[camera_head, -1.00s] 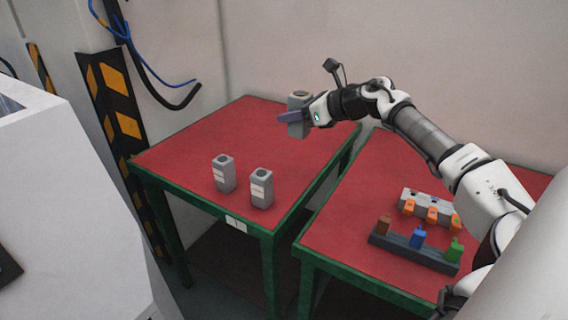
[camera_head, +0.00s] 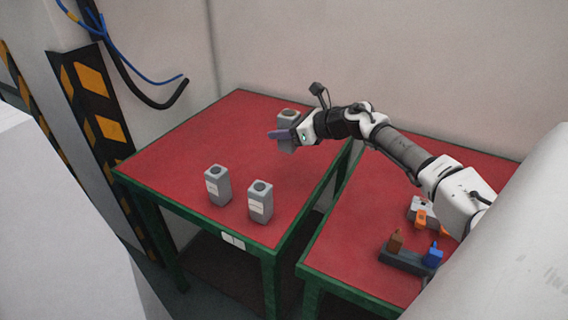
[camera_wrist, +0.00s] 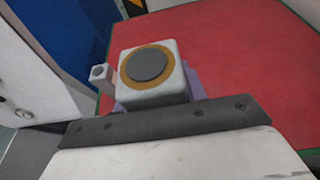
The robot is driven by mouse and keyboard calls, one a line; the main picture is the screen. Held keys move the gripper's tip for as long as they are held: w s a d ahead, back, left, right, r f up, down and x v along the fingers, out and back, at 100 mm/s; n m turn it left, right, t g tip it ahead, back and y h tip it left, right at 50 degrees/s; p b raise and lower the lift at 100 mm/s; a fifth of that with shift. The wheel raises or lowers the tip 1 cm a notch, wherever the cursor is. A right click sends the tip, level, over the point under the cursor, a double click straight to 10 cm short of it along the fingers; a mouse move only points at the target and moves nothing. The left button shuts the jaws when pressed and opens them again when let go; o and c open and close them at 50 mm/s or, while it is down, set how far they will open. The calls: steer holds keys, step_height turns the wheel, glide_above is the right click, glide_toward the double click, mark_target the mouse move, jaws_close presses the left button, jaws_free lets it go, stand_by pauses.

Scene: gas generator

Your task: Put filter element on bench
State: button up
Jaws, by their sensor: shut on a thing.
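My gripper (camera_head: 282,134) is shut on a grey, box-shaped filter element (camera_head: 288,117) with a round dark top. It holds it upright at the right rear of the left red-topped bench (camera_head: 190,135). I cannot tell whether its base touches the bench. In the wrist view the held filter element (camera_wrist: 138,92) shows a tan ring around a grey disc, with purple finger parts (camera_wrist: 190,82) beside it. Two similar grey filter elements stand near the bench's front edge, one on the left (camera_head: 218,187) and one on the right (camera_head: 260,204).
A second red-topped bench (camera_head: 345,245) stands to the right, with a dark rack (camera_head: 402,259) holding coloured pieces and a grey block (camera_head: 415,207) with orange pieces. A narrow gap separates the benches. The left bench's middle and left are clear. A wall stands behind.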

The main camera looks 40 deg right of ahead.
step_height(320, 180, down, 12)
steer(key=shift+r+p, duration=0.15)
steer(key=shift+p, duration=0.85)
steer(key=o, duration=0.6)
steer(key=shift+f, duration=0.25)
steer(key=shift+c, duration=0.2)
steer(key=o, duration=0.4)
steer(key=shift+r, duration=0.1)
steer(key=shift+o, duration=0.2)
